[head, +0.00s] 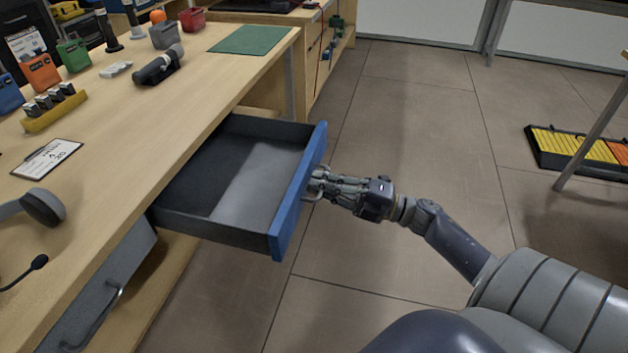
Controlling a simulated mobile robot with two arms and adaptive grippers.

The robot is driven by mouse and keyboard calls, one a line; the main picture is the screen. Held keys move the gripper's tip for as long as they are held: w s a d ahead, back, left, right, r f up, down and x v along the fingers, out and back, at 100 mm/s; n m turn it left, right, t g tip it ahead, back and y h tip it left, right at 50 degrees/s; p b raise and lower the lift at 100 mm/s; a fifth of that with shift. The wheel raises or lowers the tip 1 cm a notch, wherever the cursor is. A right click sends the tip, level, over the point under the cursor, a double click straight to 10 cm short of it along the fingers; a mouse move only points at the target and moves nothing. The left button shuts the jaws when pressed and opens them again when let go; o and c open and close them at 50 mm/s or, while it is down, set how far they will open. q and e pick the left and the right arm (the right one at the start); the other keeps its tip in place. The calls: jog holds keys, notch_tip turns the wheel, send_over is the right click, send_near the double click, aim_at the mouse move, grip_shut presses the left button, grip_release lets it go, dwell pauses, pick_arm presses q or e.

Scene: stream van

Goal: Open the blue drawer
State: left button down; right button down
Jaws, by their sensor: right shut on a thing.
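The blue drawer (299,197) is pulled well out from under the wooden desk. Its front is blue, its walls are dark grey, and its inside looks empty. My right gripper (318,184) is at the outer face of the blue front, shut on the drawer's handle (312,196). The fingers partly hide the handle. My left gripper does not show.
The wooden desk (214,76) holds a headset (38,207), a clipboard (46,158), a green mat (240,39) and several small coloured boxes. A grey drawer (105,290) below is shut. A yellow and orange case (575,148) lies on the floor at right. Tiled floor between is clear.

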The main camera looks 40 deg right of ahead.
jog(key=shift+f, duration=0.15)
jog(key=c, duration=2)
grip_release()
jog(key=v, duration=1.2)
